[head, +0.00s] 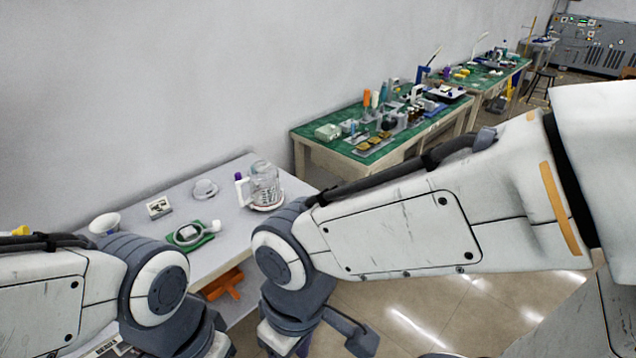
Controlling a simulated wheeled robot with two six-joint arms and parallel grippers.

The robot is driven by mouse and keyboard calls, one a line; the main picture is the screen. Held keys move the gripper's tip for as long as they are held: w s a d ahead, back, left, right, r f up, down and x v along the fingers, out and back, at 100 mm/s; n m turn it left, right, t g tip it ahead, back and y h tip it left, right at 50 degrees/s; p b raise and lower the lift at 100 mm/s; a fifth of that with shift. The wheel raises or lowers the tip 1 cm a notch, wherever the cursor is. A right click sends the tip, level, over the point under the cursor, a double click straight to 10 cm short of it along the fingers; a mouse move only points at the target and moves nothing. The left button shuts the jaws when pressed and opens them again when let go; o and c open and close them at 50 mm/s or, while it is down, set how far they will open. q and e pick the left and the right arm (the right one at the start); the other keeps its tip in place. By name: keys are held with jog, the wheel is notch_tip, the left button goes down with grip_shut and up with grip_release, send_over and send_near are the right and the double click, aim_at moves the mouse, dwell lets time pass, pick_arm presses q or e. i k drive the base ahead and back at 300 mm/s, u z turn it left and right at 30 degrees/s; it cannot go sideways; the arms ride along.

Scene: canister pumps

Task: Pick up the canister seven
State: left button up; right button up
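No canister with a readable seven shows in the head view. A clear jar-like vessel (264,180) stands upright at the back right of the light table (225,185), with a dark-marked band low down. A white upright part with a purple top (240,186) stands against its left side. I cannot tell whether the vessel is a canister. My two arms cross the foreground and bend down out of the frame. Neither gripper's fingertips show, and part of the table front is hidden behind the arms.
An orange object (222,285) is below. Cluttered green benches (310,131) stand behind.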

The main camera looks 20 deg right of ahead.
aim_at(265, 192)
jog(key=z, duration=0.05)
jog(key=k, duration=0.35)
jog(key=z, duration=0.85)
jog(key=i, duration=1.6)
jog(key=u, duration=0.9)
jog(key=i, duration=0.5)
jog(key=u, duration=0.35)
